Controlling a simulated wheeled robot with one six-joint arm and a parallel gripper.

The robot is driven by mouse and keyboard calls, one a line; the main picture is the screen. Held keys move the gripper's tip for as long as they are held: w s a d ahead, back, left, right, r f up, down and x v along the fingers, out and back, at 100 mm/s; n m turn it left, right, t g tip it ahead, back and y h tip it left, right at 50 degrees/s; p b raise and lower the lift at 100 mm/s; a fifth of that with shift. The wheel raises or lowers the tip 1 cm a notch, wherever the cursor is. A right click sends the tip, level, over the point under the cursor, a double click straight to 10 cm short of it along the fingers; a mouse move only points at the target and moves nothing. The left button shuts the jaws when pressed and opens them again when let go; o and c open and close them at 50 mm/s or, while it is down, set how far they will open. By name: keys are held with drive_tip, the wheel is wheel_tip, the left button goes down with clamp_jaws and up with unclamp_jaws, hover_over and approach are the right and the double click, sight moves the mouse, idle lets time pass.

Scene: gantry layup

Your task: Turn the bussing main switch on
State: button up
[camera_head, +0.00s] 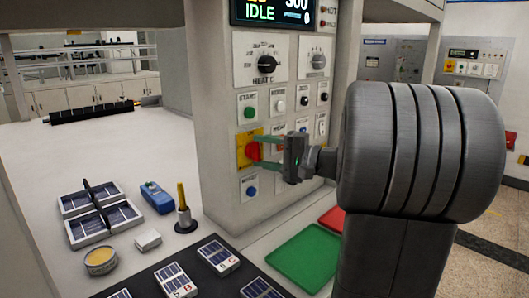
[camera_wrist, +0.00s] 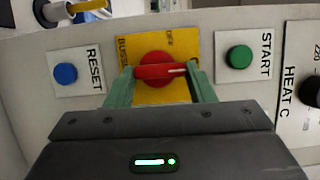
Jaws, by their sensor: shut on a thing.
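The bussing main switch is a red rotary knob (camera_wrist: 155,58) on a yellow plate (camera_wrist: 182,94), lettered BUSSING and OFF in the wrist view. The knob (camera_head: 252,151) also shows on the front of the console in the head view. A white mark on its handle points right in the wrist view, towards the START button. My gripper (camera_wrist: 159,73) has its green fingers on opposite ends of the red handle and is shut on it. In the head view my gripper (camera_head: 258,152) reaches the knob from the right. Part of the plate's lettering is hidden by the fingers.
The green START button (camera_wrist: 239,57) and the blue RESET button (camera_wrist: 65,74) flank the plate closely. The HEAT knob (camera_head: 266,63) sits higher. Left of the console, the table holds solar cells (camera_head: 95,204), a blue tool (camera_head: 157,197) and a tape roll (camera_head: 100,260). A green tray (camera_head: 303,255) lies below.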

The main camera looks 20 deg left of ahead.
drive_tip(key=o, duration=1)
drive_tip(key=shift+d, duration=0.15)
drive_tip(key=d, duration=1.3)
drive_tip(key=shift+d+f+b, duration=0.1)
drive_tip(key=shift+d+b, duration=0.15)
drive_tip(key=shift+b, duration=0.15)
drive_tip(key=a, duration=1.3)
drive_tip(key=shift+a+p, duration=0.4)
drive_tip(key=shift+d, duration=0.1)
